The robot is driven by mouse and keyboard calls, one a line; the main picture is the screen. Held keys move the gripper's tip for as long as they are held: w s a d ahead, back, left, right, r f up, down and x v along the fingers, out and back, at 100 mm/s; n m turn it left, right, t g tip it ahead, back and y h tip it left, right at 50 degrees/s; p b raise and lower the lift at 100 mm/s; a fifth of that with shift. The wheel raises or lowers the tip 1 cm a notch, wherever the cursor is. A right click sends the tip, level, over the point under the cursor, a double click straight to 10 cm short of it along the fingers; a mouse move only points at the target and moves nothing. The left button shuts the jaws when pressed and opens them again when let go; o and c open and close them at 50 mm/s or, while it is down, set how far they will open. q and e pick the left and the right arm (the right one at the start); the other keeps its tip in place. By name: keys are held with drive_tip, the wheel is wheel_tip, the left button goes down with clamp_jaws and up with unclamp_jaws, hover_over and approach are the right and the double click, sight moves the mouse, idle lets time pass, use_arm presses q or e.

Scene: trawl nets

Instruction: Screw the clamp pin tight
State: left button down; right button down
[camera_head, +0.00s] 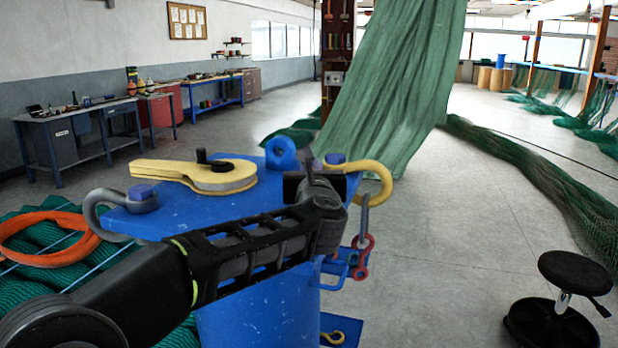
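A blue metal stand with a flat top plate (180,222) fills the middle foreground. My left arm comes in from the lower left. My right gripper is not in view.
A grey hook (103,212) and a yellow hook (378,178) are bolted at the plate's corners. A blue lug (281,153) rises at the back. A red shackle (361,262) hangs at the right. A black stool (573,275) stands lower right, with open floor between.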

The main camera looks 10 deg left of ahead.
use_arm(q)
drive_tip(key=h+b, duration=0.1)
drive_tip(key=m+h+b, duration=0.2)
drive_tip(key=shift+d+f+t+h, duration=0.15)
drive_tip(key=shift+f+t+h, duration=0.15)
drive_tip(key=shift+t, duration=0.1)
drive_tip(key=shift+w+d+r+m+h+b, duration=0.1)
drive_tip(key=shift+m+h+b, duration=0.2)
drive_tip(key=shift+m+h, duration=0.3)
drive_tip(key=shift+d+r+m+h, duration=0.1)
drive_tip(key=shift+d+m+h, duration=0.1)
drive_tip(key=shift+m+h, duration=0.55)
drive_tip(key=shift+d+r+m+h, duration=0.15)
drive_tip(key=shift+m+h, duration=0.2)
drive_tip(key=shift+h, duration=0.7)
drive_tip(key=shift+h+b, duration=0.3)
drive_tip(key=shift+d+m+g+h, duration=0.3)
drive_tip(key=shift+m+h, duration=0.3)
